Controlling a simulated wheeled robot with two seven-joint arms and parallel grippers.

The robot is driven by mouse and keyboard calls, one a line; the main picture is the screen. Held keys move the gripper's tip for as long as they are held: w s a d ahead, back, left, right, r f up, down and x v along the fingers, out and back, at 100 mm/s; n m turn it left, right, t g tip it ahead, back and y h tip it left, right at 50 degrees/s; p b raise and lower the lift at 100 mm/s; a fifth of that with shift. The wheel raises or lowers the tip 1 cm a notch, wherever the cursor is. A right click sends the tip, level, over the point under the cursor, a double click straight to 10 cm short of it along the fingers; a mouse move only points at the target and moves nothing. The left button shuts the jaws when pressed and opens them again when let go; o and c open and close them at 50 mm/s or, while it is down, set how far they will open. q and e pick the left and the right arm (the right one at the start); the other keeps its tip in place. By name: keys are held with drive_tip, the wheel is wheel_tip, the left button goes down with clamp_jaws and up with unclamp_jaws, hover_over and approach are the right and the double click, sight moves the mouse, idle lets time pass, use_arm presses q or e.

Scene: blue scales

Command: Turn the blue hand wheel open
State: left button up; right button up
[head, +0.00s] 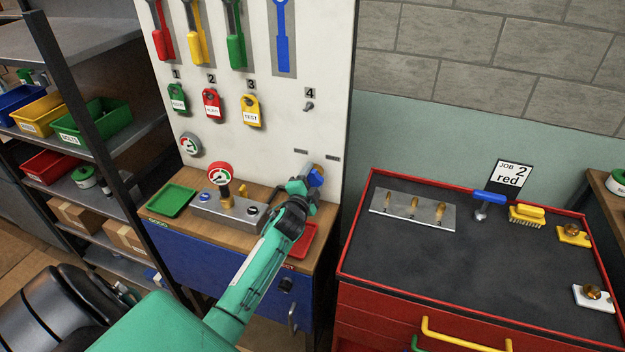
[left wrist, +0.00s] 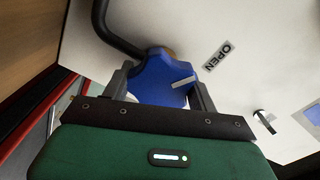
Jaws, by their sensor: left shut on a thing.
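The blue hand wheel (left wrist: 160,78) sits on a dark pipe against the white panel in the left wrist view. It also shows as a small blue piece (head: 316,176) at the lower right of the panel in the head view. My left gripper (left wrist: 160,95) has one finger on each side of the wheel and is shut on it. My left gripper also shows in the head view (head: 308,186), partly covering the wheel. A label reading OPEN (left wrist: 217,56) is on the panel beside the wheel. My right gripper is not in view.
A wooden bench (head: 174,232) under the panel holds a green tray (head: 171,200), a gauge block (head: 225,208) and a red tray (head: 306,243). A red-edged cabinet (head: 400,262) stands at right, with tools on top. Shelves with bins stand at left.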

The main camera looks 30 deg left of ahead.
use_arm(q)
drive_tip(key=shift+f, duration=0.1)
idle(0.4)
drive_tip(key=o, duration=1)
drive_tip(key=shift+s, duration=0.1)
drive_tip(key=b+v, duration=0.3)
drive_tip(key=v, duration=1)
drive_tip(key=shift+s+d, duration=0.15)
drive_tip(key=shift+s, duration=0.15)
